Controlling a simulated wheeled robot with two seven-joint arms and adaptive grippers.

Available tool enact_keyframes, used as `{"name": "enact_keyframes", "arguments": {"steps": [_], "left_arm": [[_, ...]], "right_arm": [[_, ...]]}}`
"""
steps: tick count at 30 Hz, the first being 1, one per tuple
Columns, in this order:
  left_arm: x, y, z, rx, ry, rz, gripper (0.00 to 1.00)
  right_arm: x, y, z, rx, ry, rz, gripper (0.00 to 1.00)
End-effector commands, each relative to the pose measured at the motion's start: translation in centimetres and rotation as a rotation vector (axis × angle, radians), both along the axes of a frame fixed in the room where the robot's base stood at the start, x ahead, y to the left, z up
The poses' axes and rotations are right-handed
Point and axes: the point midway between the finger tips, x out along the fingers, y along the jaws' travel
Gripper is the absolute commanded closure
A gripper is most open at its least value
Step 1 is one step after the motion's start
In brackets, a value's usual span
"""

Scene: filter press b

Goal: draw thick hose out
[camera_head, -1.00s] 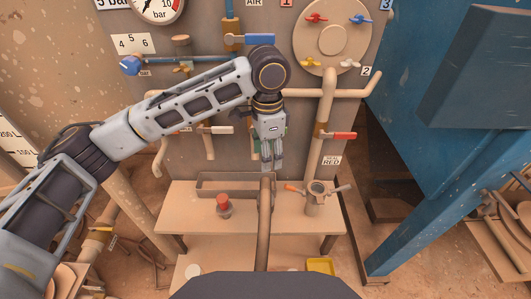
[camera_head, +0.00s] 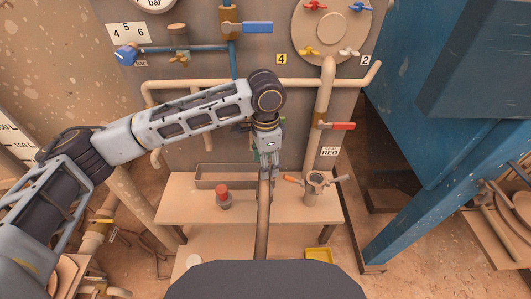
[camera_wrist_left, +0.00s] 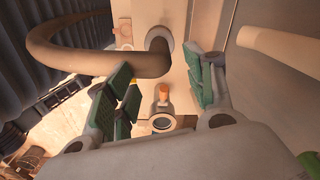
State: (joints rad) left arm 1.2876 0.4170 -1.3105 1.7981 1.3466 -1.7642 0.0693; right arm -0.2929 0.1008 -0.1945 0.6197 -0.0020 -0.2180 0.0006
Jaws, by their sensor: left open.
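The thick hose (camera_head: 263,225) is brown and runs from below my left gripper down over the table's front in the head view. In the left wrist view the hose (camera_wrist_left: 95,62) curves in from the left, and its end meets a grey ring (camera_wrist_left: 165,45) on a pale panel. My left gripper (camera_head: 266,180) points down at the hose's upper end. Its green-padded fingers (camera_wrist_left: 160,92) are spread and empty in the left wrist view, with the hose end beyond and between them. Contact cannot be told. My right gripper is not in view.
A pale table (camera_head: 180,205) carries a shallow tray (camera_head: 208,184), a red-capped fitting (camera_head: 223,196) and a cylindrical fitting with side handles (camera_head: 314,186). Behind is a panel with pipes and a red-handled valve (camera_head: 340,126). A blue post (camera_head: 430,200) stands at the right.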

Motion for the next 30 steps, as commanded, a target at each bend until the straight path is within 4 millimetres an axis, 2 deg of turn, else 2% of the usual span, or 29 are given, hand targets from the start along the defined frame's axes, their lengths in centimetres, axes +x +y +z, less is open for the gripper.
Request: {"name": "enact_keyframes", "arguments": {"steps": [9,15,21,30], "left_arm": [[-0.1,0.0,-3.9,0.002,0.002,-0.001,0.46],[0.0,0.0,-5.7,0.001,0.000,-0.001,0.46],[0.0,0.0,-6.5,0.000,0.000,0.000,0.46],[0.0,0.0,-6.6,0.000,0.000,-0.001,0.46]], "right_arm": [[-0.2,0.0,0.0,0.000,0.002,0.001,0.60],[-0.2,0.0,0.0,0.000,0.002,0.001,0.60],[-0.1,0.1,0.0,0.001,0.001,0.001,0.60],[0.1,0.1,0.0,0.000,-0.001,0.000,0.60]]}}
